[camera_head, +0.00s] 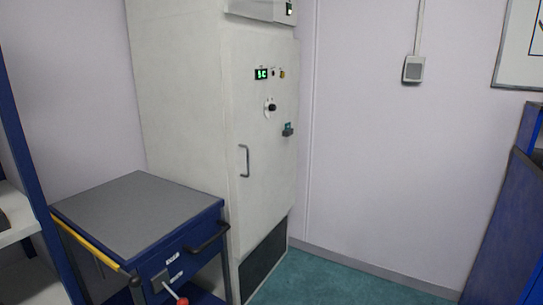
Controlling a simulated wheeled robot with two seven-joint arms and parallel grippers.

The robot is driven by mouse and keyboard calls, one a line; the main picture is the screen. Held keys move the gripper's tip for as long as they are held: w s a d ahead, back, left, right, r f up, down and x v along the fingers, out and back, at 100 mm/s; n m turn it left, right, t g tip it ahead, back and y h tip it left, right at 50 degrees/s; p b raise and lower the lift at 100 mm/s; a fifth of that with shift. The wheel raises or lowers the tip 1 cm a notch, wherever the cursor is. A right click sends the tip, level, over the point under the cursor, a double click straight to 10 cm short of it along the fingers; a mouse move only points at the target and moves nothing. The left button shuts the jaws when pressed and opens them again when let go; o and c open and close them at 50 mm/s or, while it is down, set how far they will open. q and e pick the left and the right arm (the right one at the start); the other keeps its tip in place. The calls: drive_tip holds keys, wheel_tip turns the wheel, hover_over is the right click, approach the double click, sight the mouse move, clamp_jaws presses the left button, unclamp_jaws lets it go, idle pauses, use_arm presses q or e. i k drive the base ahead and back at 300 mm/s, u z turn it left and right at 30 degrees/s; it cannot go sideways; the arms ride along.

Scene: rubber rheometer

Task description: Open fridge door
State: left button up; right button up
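The fridge is a tall off-white cabinet (182,100) against the back wall, in the middle left of the head view. Its front door (262,190) faces right and looks shut. A grey vertical bar handle (244,161) sits near the door's left edge. A green lit display (261,74), a black knob (271,107) and a dark green latch-like part (288,130) are on the front above the handle. Neither of my grippers shows in this view.
A blue cart (140,213) with a grey top stands against the cabinet's left side, with a black handle (209,239) near the door. Blue shelving (22,150) is at the left edge. A blue unit (508,235) stands at the right. Green floor (335,285) before the cabinet is clear.

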sight(262, 155)
drive_tip(key=z, duration=0.2)
drive_tip(key=i, duration=1.1)
drive_tip(key=u, duration=0.25)
